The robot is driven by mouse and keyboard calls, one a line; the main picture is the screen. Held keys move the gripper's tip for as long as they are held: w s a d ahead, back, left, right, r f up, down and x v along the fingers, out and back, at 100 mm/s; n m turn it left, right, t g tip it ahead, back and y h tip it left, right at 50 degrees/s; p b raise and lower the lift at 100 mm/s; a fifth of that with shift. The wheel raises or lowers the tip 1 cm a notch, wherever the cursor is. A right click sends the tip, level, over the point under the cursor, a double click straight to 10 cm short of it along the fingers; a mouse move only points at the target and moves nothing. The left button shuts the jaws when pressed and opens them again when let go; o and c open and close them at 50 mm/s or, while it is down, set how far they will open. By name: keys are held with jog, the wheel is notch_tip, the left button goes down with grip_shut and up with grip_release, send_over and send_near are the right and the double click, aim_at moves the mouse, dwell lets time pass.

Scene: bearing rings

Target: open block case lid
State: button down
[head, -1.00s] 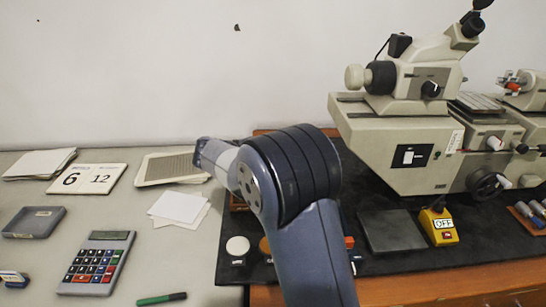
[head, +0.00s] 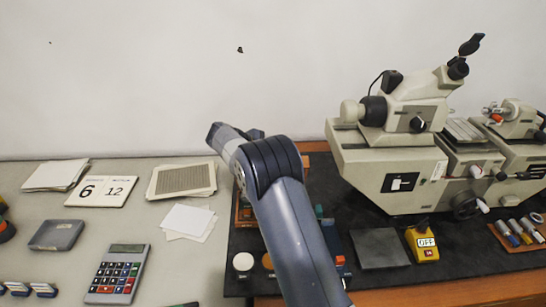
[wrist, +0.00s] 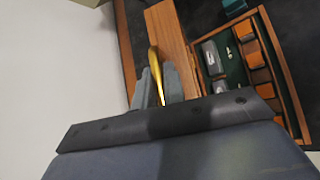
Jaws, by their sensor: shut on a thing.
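The wooden block case (wrist: 280,70) shows at the upper right of the wrist view. Its green-lined inside is visible, with orange blocks in compartments and a grey piece (wrist: 212,58). A wooden panel (wrist: 172,38), apparently the case lid, stands raised at its left side. My gripper (wrist: 160,88) is shut on a curved brass piece (wrist: 153,62) beside the panel, seemingly the lid's handle. My wrist housing hides the lower part. In the head view my arm covers most of the case, and the gripper's fingertips cannot be made out.
A microscope machine (head: 400,160) stands right on the black mat (head: 440,260). A yellow OFF switch box (head: 422,243) and a grey plate (head: 380,248) lie in front of it. Left are a calculator (head: 117,273), number cards (head: 101,191) and papers (head: 188,220). The wall is behind.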

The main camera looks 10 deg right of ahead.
jog(key=w, duration=0.1)
jog(key=w+p, duration=0.1)
jog(key=w+r+p, duration=0.1)
jog(key=w, duration=0.1)
jog(key=shift+d, duration=0.4)
jog(key=shift+w+d+f+p, duration=0.1)
jog(key=shift+w+p, duration=0.35)
jog(key=shift+w, duration=0.1)
jog(key=shift+w+d+f+p, duration=0.1)
jog(key=shift+w+p, duration=0.35)
jog(key=shift+w, duration=0.1)
jog(key=c, duration=1.5)
grip_release()
jog(key=b+v, duration=0.2)
jog(key=v, duration=0.9)
jog(key=shift+b, duration=0.3)
jog(key=shift+d, duration=0.1)
